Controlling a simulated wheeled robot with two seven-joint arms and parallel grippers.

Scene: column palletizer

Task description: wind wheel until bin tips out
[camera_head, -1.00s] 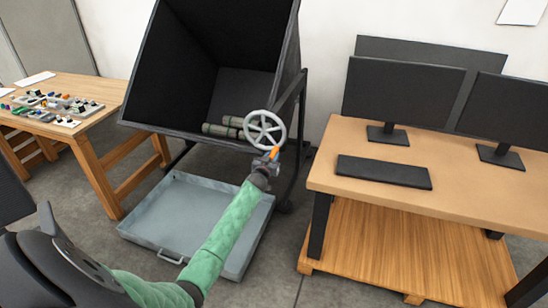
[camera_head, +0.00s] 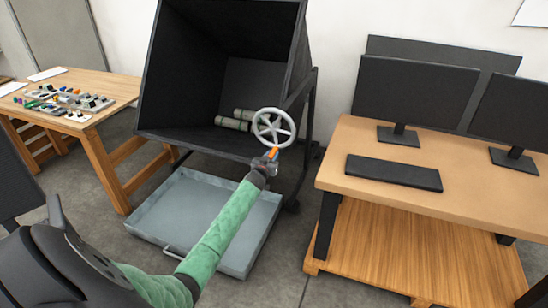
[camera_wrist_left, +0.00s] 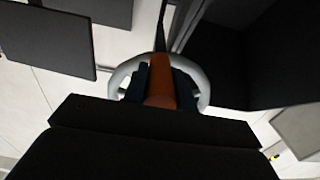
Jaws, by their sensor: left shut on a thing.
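The wheel (camera_head: 274,127) is a light grey spoked handwheel at the right side of the bin, with an orange handle (camera_head: 273,153) low on its rim. My left gripper (camera_head: 270,159) is shut on this handle; the wrist view shows the orange handle (camera_wrist_left: 160,85) between the two fingers and part of the rim behind. The large dark bin (camera_head: 190,146) is tilted with its open mouth towards me. A few greenish cylinders (camera_head: 232,123) lie inside it, near the wheel. My right gripper is not in view.
A shallow grey tray (camera_head: 188,205) lies on the floor below the bin's front lip. A wooden table (camera_head: 118,92) with small parts is at left. A desk (camera_head: 460,191) with monitors and a keyboard stands close to the right of the wheel.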

